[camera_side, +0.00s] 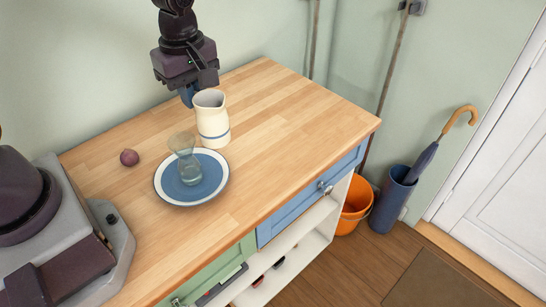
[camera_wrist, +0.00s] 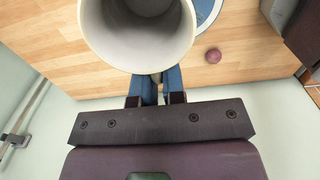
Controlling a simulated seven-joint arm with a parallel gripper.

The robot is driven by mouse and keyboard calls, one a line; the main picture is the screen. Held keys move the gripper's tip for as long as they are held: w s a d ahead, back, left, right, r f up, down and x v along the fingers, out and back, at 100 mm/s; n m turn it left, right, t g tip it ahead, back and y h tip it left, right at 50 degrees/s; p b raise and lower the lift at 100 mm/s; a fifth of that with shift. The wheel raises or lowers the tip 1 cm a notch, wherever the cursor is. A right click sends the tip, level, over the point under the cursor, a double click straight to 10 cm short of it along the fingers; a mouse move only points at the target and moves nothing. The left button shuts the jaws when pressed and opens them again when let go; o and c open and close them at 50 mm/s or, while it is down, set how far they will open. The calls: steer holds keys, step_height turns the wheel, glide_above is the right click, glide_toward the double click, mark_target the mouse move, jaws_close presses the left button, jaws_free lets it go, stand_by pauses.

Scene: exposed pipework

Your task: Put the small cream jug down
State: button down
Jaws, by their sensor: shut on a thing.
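The small cream jug (camera_side: 212,118), with a blue band round its lower part, is upright at the wooden worktop (camera_side: 290,112). I cannot tell whether its base touches the wood. My gripper (camera_side: 188,94) is at the jug's far side, near the rim, and the jug partly hides its fingers. In the wrist view the jug's open mouth (camera_wrist: 138,30) fills the top middle, and the blue fingers of my gripper (camera_wrist: 154,90) are close together at its near edge, shut on it. The jug looks empty inside.
A blue plate with a white rim (camera_side: 162,190) holds a clear glass vase (camera_side: 186,160), just left of the jug. A purple onion-like ball (camera_side: 129,157) lies further left. The worktop right of the jug is clear. An orange bucket (camera_side: 355,206) stands on the floor.

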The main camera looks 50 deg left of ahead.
steer(key=shift+f, duration=0.85)
steer(key=shift+w+d+f, duration=0.1)
steer(key=shift+w+f, duration=3.2)
steer(key=shift+w, duration=0.2)
steer(key=shift+w+f, duration=3.25)
steer(key=shift+w, duration=0.25)
steer(key=shift+f, duration=0.1)
steer(key=c, duration=1.2)
jaws_free()
steer(key=shift+f, duration=0.1)
step_height(320, 180, up, 13)
steer(key=shift+f, duration=0.2)
